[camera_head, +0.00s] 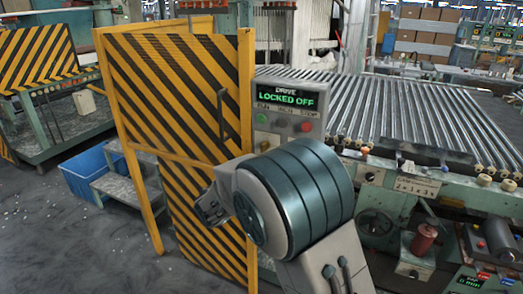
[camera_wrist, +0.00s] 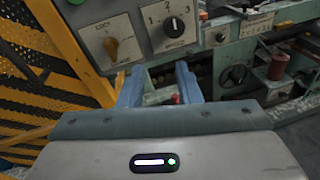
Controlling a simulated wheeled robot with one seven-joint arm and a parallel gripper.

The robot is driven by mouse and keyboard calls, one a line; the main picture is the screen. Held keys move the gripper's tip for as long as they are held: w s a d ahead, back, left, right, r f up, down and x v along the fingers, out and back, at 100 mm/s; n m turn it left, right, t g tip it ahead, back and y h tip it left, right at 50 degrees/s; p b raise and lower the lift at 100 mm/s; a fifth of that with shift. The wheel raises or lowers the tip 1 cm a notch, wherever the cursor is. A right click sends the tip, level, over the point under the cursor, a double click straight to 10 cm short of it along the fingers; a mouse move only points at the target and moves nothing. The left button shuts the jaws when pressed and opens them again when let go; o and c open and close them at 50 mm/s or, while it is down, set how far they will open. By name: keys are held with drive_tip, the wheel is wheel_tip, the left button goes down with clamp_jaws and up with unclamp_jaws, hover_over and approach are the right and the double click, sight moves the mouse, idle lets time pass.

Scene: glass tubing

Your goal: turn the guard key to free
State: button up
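The guard key (camera_wrist: 112,46) is a small brown-orange knob on a grey panel, in the upper left of the wrist view. It stands roughly upright, with the word LOCK above it on the left; the lettering below is too small to read surely. My gripper (camera_wrist: 158,88) has its two blue fingers spread apart with nothing between them. The fingers are below and to the right of the key, apart from it. In the head view the drive panel's display (camera_head: 287,98) reads LOCKED OFF in green; I cannot make out the key there, and my arm covers the area below the panel.
A black selector knob (camera_wrist: 174,26) marked 1, 2, 3 is right of the key. A yellow-and-black striped guard door (camera_head: 185,120) stands left of the panel. The roller bed (camera_head: 430,110) and a red cylinder (camera_head: 424,240) are to the right.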

sight(264, 147)
drive_tip(key=w+a+n+t+y, duration=0.1)
drive_tip(key=a+n+t+y, duration=0.2)
drive_tip(key=a, duration=0.4)
drive_tip(key=w+d+h+p, duration=0.1)
drive_tip(key=w+d+p, duration=0.2)
drive_tip(key=w, duration=1)
drive_tip(key=shift+d+f+n, duration=0.25)
drive_tip(key=shift+d+n, duration=0.05)
drive_tip(key=shift+d, duration=0.75)
clamp_jaws()
